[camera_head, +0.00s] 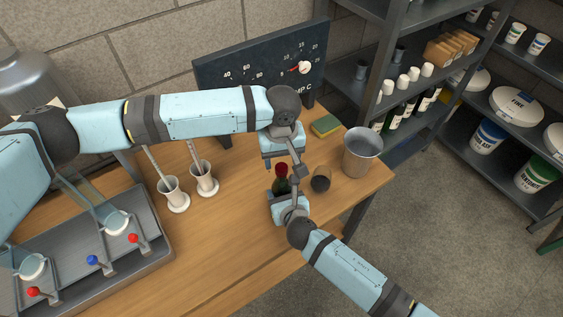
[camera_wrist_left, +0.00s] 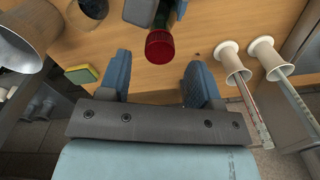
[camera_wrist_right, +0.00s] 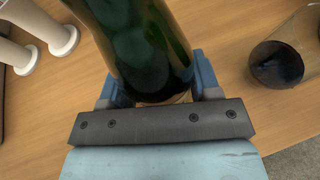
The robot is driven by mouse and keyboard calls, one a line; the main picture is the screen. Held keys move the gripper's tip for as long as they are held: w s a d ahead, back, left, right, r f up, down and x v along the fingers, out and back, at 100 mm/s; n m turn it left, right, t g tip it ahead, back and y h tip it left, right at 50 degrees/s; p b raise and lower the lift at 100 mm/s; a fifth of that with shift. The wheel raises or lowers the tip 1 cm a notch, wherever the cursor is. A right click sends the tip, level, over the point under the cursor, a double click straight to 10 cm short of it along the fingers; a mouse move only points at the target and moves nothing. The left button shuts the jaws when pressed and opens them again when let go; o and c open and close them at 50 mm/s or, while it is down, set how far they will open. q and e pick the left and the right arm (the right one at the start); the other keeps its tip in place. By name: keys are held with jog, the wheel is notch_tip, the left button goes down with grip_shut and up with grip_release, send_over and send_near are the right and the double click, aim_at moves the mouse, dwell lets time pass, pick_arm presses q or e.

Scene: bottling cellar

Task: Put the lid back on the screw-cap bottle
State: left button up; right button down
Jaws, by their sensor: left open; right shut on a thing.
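The screw-cap bottle (camera_head: 281,186) is dark green glass with a red lid (camera_head: 282,168) at its top. My right gripper (camera_head: 289,203) is shut on the bottle, whose green body (camera_wrist_right: 145,45) fills the middle of the right wrist view. My left gripper (camera_head: 281,158) is open, just above and behind the red lid. In the left wrist view the red lid (camera_wrist_left: 159,46) lies roughly between the open fingers (camera_wrist_left: 160,72), a little beyond their tips, and no contact shows. The lid appears to sit on the bottle's neck; its seam and tightness cannot be seen. The bottle's base is hidden.
A glass with dark contents (camera_head: 321,181) stands close right of the bottle, with a metal bucket (camera_head: 362,154) beyond it. A sponge (camera_head: 325,126) lies behind. Two white holders (camera_head: 173,195) with tubes stand left. A gauge panel (camera_head: 262,66) stands at the back.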

pick_arm(q)
jog(key=shift+r, duration=0.8)
jog(key=shift+c, duration=0.4)
notch_tip(320, 180, up, 4)
jog(key=shift+f, duration=0.2)
jog(key=shift+f, duration=0.1)
jog(key=shift+f, duration=3.95)
